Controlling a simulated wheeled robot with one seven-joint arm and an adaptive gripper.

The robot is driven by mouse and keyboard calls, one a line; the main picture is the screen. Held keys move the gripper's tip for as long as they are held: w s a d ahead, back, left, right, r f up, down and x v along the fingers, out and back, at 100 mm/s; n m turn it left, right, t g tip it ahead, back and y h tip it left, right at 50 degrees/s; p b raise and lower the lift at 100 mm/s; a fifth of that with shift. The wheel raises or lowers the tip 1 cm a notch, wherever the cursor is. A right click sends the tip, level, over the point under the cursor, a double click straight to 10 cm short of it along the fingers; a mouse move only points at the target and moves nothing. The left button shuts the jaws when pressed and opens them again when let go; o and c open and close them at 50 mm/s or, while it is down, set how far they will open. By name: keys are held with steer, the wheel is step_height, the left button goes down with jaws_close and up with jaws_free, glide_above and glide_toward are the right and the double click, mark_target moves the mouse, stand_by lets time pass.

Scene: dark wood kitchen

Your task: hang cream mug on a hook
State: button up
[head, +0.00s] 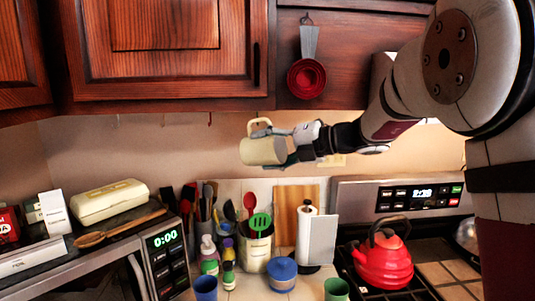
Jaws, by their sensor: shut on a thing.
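The cream mug (263,151) is held just below the upper cabinet, lying tilted on its side with its handle (260,124) pointing up. My gripper (287,147) comes from the right and is shut on the mug, its fingers along the mug's right side. A small dark reddish hook (210,119) hangs from the cabinet's underside, left of the mug. A thin strip above the handle may be another hook. I cannot tell whether the handle is around it or only near it.
Red measuring cups (307,77) hang on the cabinet at right. Below are a utensil crock (256,250), a paper towel holder (317,240), a red kettle (384,262) and a blue cup (205,287). The space left of the mug is clear.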

steer(key=w+f+b, duration=0.1)
steer(key=w+b, duration=0.2)
steer(key=w, duration=0.3)
steer(key=shift+w+b, duration=0.2)
steer(key=shift+b, duration=0.1)
stand_by(0.5)
stand_by(0.5)
steer(key=o, duration=1.5)
steer(key=shift+f, duration=0.15)
